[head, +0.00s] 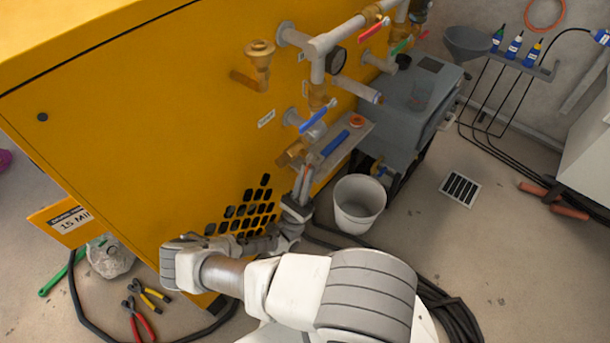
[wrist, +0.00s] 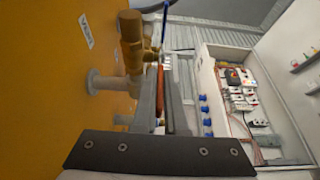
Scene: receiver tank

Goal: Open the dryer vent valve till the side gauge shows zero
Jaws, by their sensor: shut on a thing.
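My gripper (head: 309,168) is beside the yellow dryer cabinet, below a blue-lever valve (head: 318,115). In the wrist view my gripper (wrist: 165,100) is closed on a thin orange-red piece (wrist: 160,88), seen edge-on; what it belongs to is hard to tell. A brass fitting (head: 292,153) is just left of the fingers. It also shows in the wrist view (wrist: 132,42), beyond the fingertips, with a thin blue piece beside it. A dark round gauge (head: 338,61) hangs by the upper pipe, nearly edge-on; its reading cannot be seen.
A shelf holding a blue tool (head: 335,143) and an orange ring (head: 357,120) is close to the gripper's right. A red-lever valve (head: 374,29) is above. A white bucket (head: 359,203) stands on the floor below. Black hoses and pliers lie near my arm.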

